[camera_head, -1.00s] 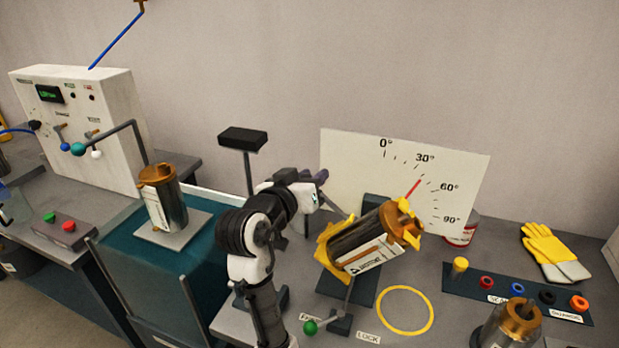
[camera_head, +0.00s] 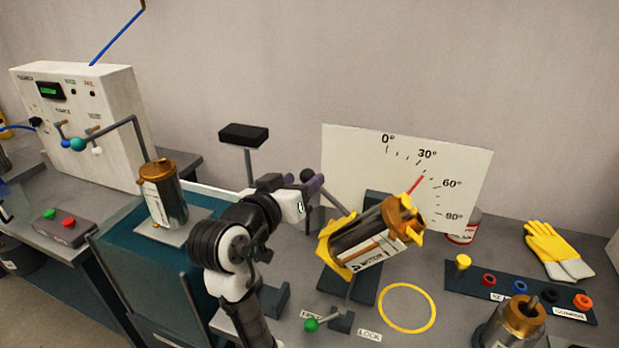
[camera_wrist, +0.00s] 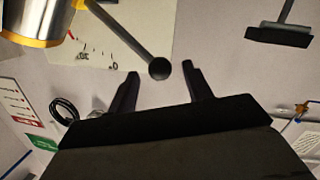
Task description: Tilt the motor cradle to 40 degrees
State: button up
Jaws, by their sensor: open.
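The yellow motor cradle (camera_head: 337,262) holds a dark cylindrical motor (camera_head: 362,236) with a copper end, tilted up to the right. The dial board (camera_head: 350,160) behind it has a red pointer (camera_head: 415,185) between the 30° and 60° marks, nearer 30°. A lever with a black knob (camera_head: 307,176) comes off the cradle's left side. My gripper (camera_head: 313,190) is open at this knob. In the wrist view the knob (camera_wrist: 159,69) sits between the open fingertips, apart from both. A green-knobbed lock lever (camera_head: 311,325) lies at the FREE label's side.
A yellow ring (camera_head: 407,308) lies right of the cradle base. A row of coloured caps (camera_head: 520,288), yellow gloves (camera_head: 552,250) and another motor (camera_head: 515,322) are farther right. A motor on a plate (camera_head: 163,200) and a control box (camera_head: 75,125) stand left.

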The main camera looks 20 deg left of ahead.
jog(key=b+v, duration=0.1)
jog(key=v, duration=0.7)
jog(key=shift+s, duration=0.4)
